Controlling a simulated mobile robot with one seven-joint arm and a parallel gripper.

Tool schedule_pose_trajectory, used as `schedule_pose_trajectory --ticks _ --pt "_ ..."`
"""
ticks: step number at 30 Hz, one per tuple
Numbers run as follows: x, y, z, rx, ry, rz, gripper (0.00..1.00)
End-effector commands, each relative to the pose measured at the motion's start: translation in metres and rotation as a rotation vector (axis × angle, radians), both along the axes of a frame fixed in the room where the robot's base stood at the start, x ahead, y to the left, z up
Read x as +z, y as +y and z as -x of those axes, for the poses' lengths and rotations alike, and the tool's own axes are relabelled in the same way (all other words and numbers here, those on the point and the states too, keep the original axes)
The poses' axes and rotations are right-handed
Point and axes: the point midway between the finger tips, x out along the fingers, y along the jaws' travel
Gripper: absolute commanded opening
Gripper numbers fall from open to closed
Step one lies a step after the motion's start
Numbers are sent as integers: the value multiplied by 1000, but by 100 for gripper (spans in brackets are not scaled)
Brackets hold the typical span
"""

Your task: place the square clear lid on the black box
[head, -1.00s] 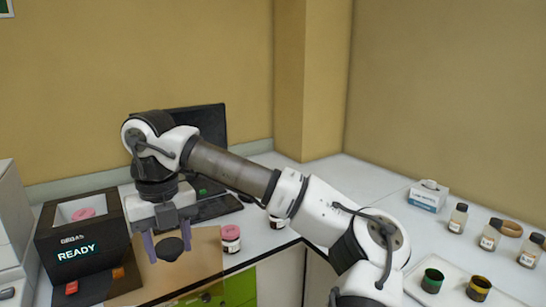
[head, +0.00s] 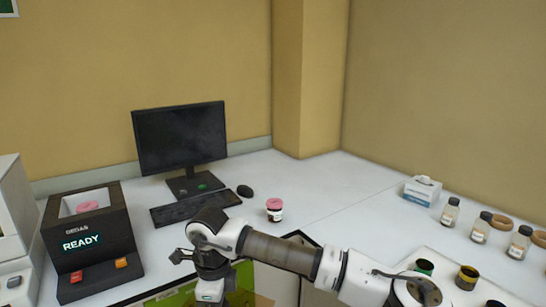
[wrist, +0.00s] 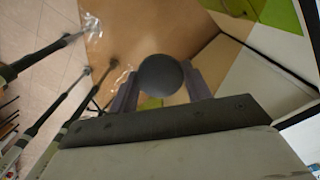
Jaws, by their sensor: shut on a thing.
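The black box (head: 96,240) stands at the left of the counter, its front showing READY. Its top is open, and a pink-capped jar (head: 87,207) shows inside. My gripper (wrist: 160,85) is shut on the dark round knob (wrist: 161,74) of the square clear lid in the wrist view. The lid (wrist: 125,30) is a large see-through plate with a brownish tint, beyond the fingers. In the head view my wrist is low, to the right of the box.
A monitor (head: 180,138), keyboard (head: 195,207) and mouse (head: 245,191) stand behind my wrist. Another pink-capped jar (head: 274,210) stands on the counter. Bottles and a tray (head: 445,262) are at the right. Green cabinet fronts (wrist: 283,16) lie below the counter.

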Motion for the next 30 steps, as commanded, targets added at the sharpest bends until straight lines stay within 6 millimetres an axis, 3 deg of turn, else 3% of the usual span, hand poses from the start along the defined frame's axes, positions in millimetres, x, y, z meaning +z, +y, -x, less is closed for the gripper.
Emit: schedule_pose_trajectory --ticks 24,30 --pt "-260 -97 -31 1285 3 1 11" --pt "-312 -116 -37 1552 2 0 11"
